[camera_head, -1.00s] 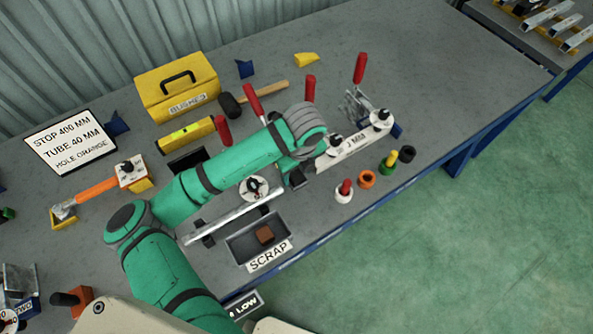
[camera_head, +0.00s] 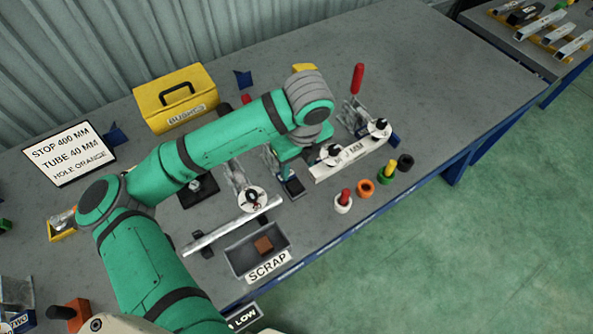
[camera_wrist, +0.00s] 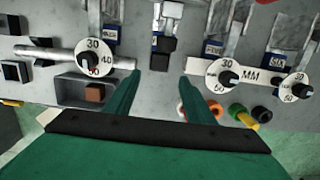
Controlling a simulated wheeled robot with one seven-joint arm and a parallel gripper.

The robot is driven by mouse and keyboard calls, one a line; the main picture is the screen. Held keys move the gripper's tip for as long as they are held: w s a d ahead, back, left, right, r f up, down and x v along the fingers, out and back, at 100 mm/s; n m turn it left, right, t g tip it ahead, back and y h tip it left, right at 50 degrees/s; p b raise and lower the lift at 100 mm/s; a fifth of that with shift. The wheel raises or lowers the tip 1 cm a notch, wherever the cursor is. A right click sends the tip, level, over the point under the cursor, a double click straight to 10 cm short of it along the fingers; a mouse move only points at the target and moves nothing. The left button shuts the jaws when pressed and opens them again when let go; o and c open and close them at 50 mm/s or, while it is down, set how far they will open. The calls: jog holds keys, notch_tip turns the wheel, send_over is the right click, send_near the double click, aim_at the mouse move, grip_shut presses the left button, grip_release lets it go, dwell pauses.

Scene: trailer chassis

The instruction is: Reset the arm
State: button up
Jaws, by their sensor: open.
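My green arm reaches across the workbench in the head view, and its wrist is bent over the middle of the bench. My gripper (camera_wrist: 155,90) shows in the wrist view as two green fingers spread apart, with nothing between them. It hangs above the bench near the toggle clamps, between the left dial (camera_wrist: 93,58) and the white MM plate (camera_wrist: 258,78). In the head view the arm's end hides part of the bench, and the fingers are hard to make out there.
A metal tube (camera_head: 230,228) lies behind the scrap tray (camera_head: 243,264), which holds a brown block (camera_head: 264,245). Coloured bushings (camera_head: 365,188) stand near the front edge. A yellow toolbox (camera_head: 175,95) and a sign (camera_head: 68,152) are at the back. The bench's far right is clear.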

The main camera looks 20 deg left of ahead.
jog(key=shift+r, duration=0.55)
jog(key=shift+f, duration=0.1)
